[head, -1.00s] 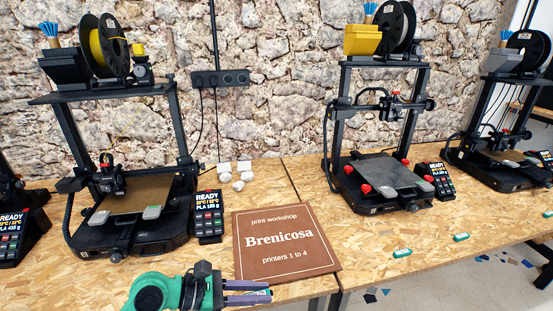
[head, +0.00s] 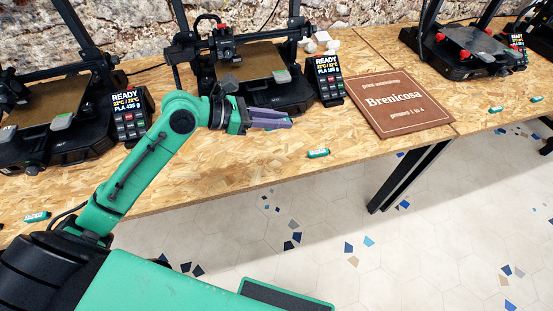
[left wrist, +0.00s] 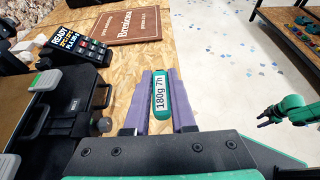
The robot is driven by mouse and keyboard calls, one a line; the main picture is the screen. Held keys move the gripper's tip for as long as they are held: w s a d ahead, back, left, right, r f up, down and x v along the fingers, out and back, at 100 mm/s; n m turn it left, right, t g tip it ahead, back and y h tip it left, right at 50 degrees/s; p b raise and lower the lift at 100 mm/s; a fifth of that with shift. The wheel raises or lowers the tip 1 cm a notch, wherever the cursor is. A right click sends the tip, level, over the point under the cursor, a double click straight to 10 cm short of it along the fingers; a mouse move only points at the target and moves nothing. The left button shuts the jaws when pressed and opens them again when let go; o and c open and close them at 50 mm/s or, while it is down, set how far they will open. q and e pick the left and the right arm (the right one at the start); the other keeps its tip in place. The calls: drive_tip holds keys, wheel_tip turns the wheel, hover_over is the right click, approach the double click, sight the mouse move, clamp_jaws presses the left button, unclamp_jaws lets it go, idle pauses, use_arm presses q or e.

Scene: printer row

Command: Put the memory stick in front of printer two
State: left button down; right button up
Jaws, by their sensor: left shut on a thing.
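My left gripper (head: 290,118) has its purple fingers shut on a memory stick (left wrist: 160,92), green with a white label reading "180g 7h" in the left wrist view. The fingers lie along both its sides. In the head view the fingers mostly hide the stick. This gripper is over the board in front of the second printer from the left (head: 245,62), whose screen unit (head: 326,84) is to the right. I see no printer number. My right gripper (left wrist: 268,118) shows small at the right of the left wrist view; its jaw opening is unclear.
Another green stick (head: 318,153) lies near the table's front edge, right of the gripper. Others lie at far left (head: 36,216) and right (head: 495,110). A brown sign (head: 398,102) lies right of the screen unit. Bare board (head: 215,170) is left of the nearest stick.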

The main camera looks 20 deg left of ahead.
sight(278, 163)
use_arm(q)
wheel_tip(278, 163, down, 15)
drive_tip(key=shift+r+b, duration=0.1)
drive_tip(key=shift+b, duration=1.15)
drive_tip(key=shift+w+f, duration=0.1)
drive_tip(key=shift+f, duration=0.15)
drive_tip(key=c, duration=0.8)
unclamp_jaws()
drive_tip(key=shift+o, duration=0.2)
drive_tip(key=shift+r, duration=0.1)
drive_tip(key=p+v, duration=0.1)
drive_tip(key=v, duration=1.1)
